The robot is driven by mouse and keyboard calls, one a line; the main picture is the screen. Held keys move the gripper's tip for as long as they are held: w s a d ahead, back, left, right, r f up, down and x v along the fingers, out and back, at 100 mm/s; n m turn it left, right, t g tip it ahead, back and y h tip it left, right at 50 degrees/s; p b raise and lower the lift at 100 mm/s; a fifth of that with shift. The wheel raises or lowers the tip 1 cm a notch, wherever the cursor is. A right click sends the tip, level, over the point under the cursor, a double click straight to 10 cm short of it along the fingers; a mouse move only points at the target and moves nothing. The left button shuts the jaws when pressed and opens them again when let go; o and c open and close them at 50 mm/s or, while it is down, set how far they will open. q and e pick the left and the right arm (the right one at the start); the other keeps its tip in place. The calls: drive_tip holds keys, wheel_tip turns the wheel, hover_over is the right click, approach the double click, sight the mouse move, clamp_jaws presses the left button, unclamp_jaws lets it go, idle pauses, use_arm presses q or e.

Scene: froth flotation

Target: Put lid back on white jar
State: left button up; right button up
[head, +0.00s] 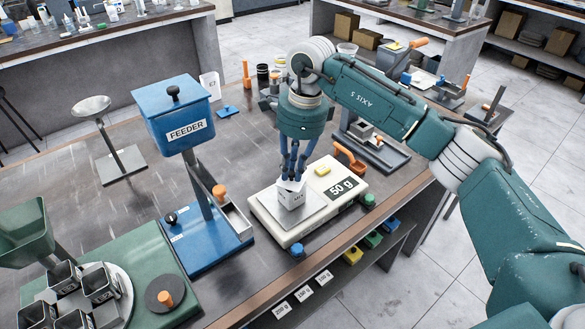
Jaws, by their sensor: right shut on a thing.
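A small white container (291,200) with dark print on its side is on the metal plate of a cream scale (265,208). It is the only thing like a white jar that I can make out there. My right gripper (291,179) points straight down with its blue fingers shut at the top of this container. The fingers hide part of the top, so I cannot tell whether a separate lid sits there. The scale display reads 50 g. My left gripper is not in view.
A blue feeder (180,115) on a blue base stands left of the scale. A green carousel unit (150,265) with black cups is at the front left.

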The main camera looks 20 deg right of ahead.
idle(0.3)
drive_tip(key=o, duration=1.4)
drive_tip(key=shift+r, duration=0.15)
drive_tip(key=shift+r+p, duration=1.95)
drive_tip(key=shift+r, duration=1.4)
clamp_jaws()
drive_tip(key=shift+f, duration=0.25)
